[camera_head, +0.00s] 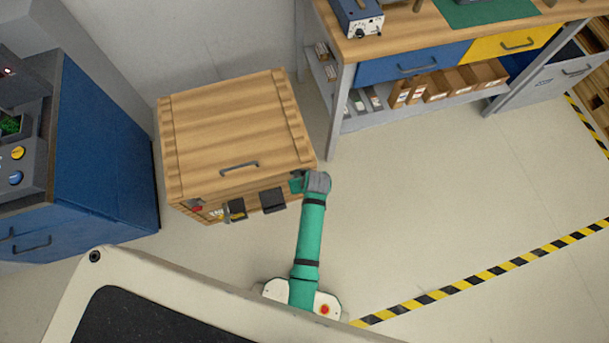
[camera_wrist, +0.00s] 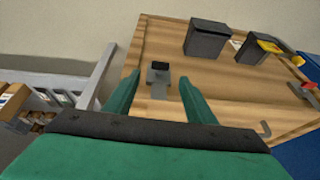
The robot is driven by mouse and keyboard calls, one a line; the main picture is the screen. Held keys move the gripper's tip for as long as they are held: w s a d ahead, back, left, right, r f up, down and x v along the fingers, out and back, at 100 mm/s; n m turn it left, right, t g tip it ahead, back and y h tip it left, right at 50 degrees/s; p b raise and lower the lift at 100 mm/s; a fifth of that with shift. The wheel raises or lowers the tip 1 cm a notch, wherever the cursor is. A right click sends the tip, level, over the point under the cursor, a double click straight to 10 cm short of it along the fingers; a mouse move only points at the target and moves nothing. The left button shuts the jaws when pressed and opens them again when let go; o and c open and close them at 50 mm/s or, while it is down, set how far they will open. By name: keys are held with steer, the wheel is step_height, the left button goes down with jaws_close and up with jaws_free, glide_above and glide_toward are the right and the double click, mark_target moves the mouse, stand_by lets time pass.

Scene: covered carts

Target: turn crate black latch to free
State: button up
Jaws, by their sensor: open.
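The wooden crate (camera_head: 230,120) stands on the floor with its lid down, and its front also shows in the wrist view (camera_wrist: 170,30). A small black latch on a grey plate (camera_wrist: 159,72) is on the crate front near one corner. In the head view my arm and gripper hide it. My gripper (camera_head: 297,183) is at the crate's right front corner. In the wrist view its green fingers (camera_wrist: 159,84) are open, one on each side of the latch in the picture. They hold nothing; I cannot tell whether they touch it.
A red latch (camera_head: 196,206) is at the crate's other front corner. Black boxes (camera_head: 272,200) and a yellow item (camera_wrist: 268,46) are on the front. A lid handle (camera_head: 239,166) is on top. A blue cabinet (camera_head: 100,150) stands left, a workbench (camera_head: 430,50) behind right.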

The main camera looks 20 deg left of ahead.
steer(key=shift+v, duration=1.45)
steer(key=s+d+r+m+t+h, duration=0.1)
steer(key=s+d+r+m+t, duration=0.2)
steer(key=s, duration=0.4)
steer(key=s+d+r+m+t+h, duration=0.1)
steer(key=s+d+r+t, duration=0.3)
steer(key=s, duration=0.3)
steer(key=s+d+r+m+t, duration=0.1)
steer(key=s+r, duration=0.2)
steer(key=r, duration=0.4)
steer(key=s+d+r+t, duration=0.2)
steer(key=s+r, duration=0.2)
steer(key=r, duration=0.4)
steer(key=s+d+r+m+t+h, duration=0.1)
steer(key=s+r+t, duration=0.1)
steer(key=r, duration=0.6)
steer(key=shift+s+d+r+m, duration=0.25)
steer(key=shift+s+d+m, duration=0.1)
steer(key=shift+s, duration=0.5)
steer(key=shift+c, duration=0.6)
